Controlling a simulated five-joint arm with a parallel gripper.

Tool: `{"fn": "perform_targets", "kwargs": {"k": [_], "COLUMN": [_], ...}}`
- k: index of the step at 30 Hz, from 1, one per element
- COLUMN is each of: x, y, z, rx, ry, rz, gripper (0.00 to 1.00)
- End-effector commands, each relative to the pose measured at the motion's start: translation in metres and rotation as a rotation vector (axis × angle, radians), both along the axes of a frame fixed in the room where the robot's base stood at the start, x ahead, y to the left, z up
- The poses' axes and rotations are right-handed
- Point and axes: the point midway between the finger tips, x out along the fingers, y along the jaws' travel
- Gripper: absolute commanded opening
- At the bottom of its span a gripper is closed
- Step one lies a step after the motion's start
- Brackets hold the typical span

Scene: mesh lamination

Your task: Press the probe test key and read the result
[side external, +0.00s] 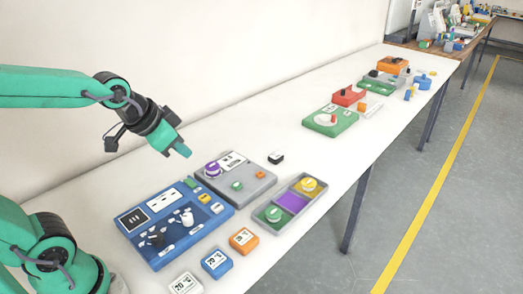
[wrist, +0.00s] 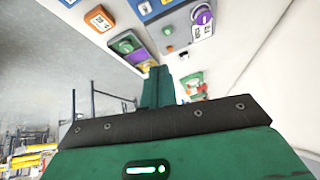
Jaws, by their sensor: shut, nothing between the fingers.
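A blue panel (side external: 165,240) lies on the table near my base. It carries two white displays, two dark clips or knobs (side external: 155,237), and small green and yellow keys (side external: 204,198). I cannot tell which key is the probe test key. A grey panel (side external: 262,186) behind it has a purple knob (side external: 212,169), a white readout (side external: 233,160) too small to read, and a green button (side external: 237,186). My gripper (side external: 183,150) is shut and empty, raised above and behind the grey panel, touching nothing. Its closed fingers (wrist: 157,72) also show in the wrist view.
Orange (side external: 244,240), blue (side external: 217,263) and white (side external: 186,284) number tiles sit in front of the blue panel. A small black block (side external: 276,157) stands behind the tray. Farther table is partly clear.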

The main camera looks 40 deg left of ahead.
Motion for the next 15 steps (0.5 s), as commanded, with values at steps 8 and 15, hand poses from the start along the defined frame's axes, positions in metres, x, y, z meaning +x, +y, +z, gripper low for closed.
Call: {"fn": "perform_targets", "kwargs": {"k": [8,15], "x": [0.048,0.085], "y": [0.004,0.009], "z": [-0.018,-0.038], "rx": [0.082,0.157], "ry": [-0.05,-0.097], "rz": [-0.106,-0.192], "gripper": [0.0,0.0]}}
